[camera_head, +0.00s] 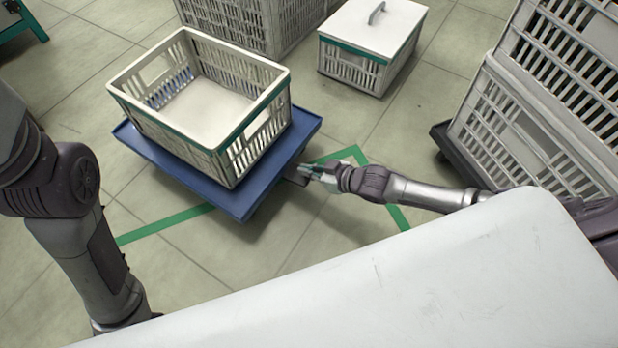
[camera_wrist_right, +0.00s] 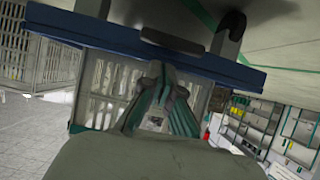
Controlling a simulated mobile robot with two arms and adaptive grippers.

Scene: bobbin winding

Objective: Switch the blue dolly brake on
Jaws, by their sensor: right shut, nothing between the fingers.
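The blue dolly (camera_head: 240,203) stands on the floor with a grey-white crate (camera_head: 175,128) on it. A small dark tab, probably the brake pedal (camera_head: 297,178), sticks out at its right side. My right gripper (camera_head: 308,171) is shut and empty beside that tab; I cannot tell whether they touch. The right wrist view, which looks upside down, shows the dolly edge (camera_wrist_right: 140,52), the dark pedal (camera_wrist_right: 172,40) and the shut fingers (camera_wrist_right: 165,85) close to them. Whether the brake is on or off is not clear. My left arm shows at the left, but its gripper does not.
A lidded crate (camera_head: 367,52) and a large crate (camera_head: 240,20) stand behind. Stacked crates (camera_head: 520,135) on a dark dolly (camera_head: 442,143) stand at the right. Green tape (camera_head: 165,224) marks the floor. Bare floor lies in front of the dolly.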

